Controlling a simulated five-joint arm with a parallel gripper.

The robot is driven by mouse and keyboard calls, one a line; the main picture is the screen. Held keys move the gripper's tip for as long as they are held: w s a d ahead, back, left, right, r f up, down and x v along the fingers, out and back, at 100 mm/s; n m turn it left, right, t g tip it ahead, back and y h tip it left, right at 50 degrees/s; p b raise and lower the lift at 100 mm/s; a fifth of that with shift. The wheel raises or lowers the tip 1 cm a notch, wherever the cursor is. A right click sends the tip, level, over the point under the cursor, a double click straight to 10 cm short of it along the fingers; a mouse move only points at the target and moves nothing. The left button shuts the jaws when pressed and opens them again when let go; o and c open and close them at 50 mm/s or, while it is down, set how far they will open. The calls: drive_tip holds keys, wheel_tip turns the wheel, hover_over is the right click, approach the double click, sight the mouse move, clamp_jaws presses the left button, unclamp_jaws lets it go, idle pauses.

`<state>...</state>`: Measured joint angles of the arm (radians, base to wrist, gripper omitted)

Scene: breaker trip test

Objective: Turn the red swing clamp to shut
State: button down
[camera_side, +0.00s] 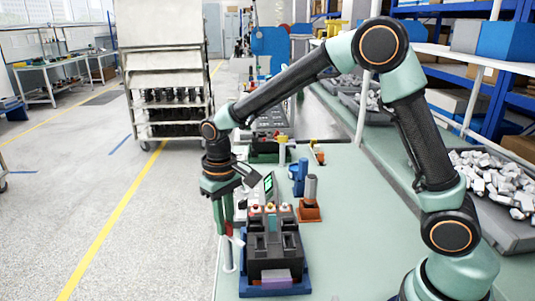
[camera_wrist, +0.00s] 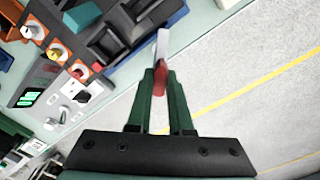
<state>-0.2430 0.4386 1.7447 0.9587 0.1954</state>
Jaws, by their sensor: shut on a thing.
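The red swing clamp (camera_side: 229,229) is at the left edge of the green table, beside the black fixture (camera_side: 274,243). In the wrist view its red handle (camera_wrist: 160,82) is between my green fingers, and a pale arm (camera_wrist: 163,45) extends past the fingertips toward the fixture. My gripper (camera_side: 224,222) points down from above and is shut on the red handle; it also shows in the wrist view (camera_wrist: 160,74). The fingers hide part of the handle. I cannot tell how far the clamp is turned.
The black fixture sits in a blue tray (camera_side: 275,289). Behind it are a panel with a green display (camera_side: 268,185), an orange block with a grey cylinder (camera_side: 310,190) and a blue part (camera_side: 300,172).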

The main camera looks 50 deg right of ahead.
drive_tip(key=n, duration=0.4)
drive_tip(key=shift+r, duration=0.1)
drive_tip(key=shift+n, duration=2.1)
drive_tip(key=c, duration=0.8)
unclamp_jaws()
wheel_tip(320, 180, up, 12)
drive_tip(key=shift+r, duration=0.1)
